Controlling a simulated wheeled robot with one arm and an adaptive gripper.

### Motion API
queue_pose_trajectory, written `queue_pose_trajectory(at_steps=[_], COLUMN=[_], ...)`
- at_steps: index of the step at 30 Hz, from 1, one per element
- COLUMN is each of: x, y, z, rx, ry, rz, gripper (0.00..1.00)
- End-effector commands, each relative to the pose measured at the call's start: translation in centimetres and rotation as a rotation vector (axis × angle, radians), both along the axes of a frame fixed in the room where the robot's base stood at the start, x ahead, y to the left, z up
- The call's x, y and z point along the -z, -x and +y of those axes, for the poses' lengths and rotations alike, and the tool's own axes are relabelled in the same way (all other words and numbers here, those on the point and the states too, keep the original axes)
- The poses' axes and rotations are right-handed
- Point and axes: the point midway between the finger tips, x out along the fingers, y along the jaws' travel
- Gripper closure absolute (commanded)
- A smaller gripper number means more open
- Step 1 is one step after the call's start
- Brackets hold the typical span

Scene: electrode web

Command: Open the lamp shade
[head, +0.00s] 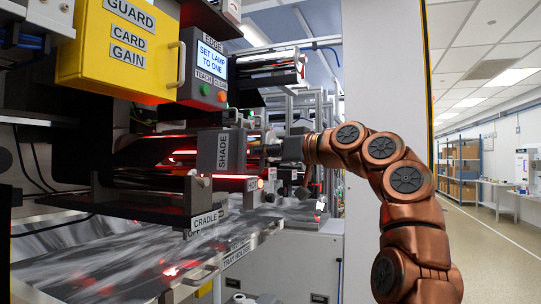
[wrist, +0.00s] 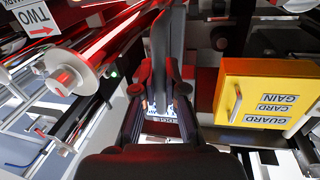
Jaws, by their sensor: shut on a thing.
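The lamp shade (head: 207,152) is a dark grey block with a SHADE label on its end, in the middle of the head view. Red light glows beside it. My gripper (head: 258,150) reaches in from the right and meets the shade's labelled end. In the wrist view my gripper's two dark fingers (wrist: 159,72) close on a grey upright part (wrist: 166,40), which appears to be the shade's grip. The fingers hide the exact contact. I cannot tell how far the shade stands open.
A yellow GUARD CARD GAIN box (head: 118,45) hangs at the upper left, with a handle. A control box (head: 204,68) reads SET LAMP TO ONE. A CRADLE bracket (head: 205,218) and a shiny web (head: 75,255) lie below. The aisle at right is clear.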

Motion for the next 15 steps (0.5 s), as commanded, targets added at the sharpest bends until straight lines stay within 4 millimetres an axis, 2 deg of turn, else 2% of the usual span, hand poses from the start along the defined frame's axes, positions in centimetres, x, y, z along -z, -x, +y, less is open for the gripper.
queue_pose_trajectory(at_steps=[8,9,15], x=[0.01,0.01,0.00], y=[0.00,-0.01,-0.02], z=[-0.06,-0.09,-0.10], rx=[0.001,0.001,0.001], ry=[0.001,0.001,0.001], rz=[0.001,0.001,0.001], gripper=[1.00,0.88,0.67])
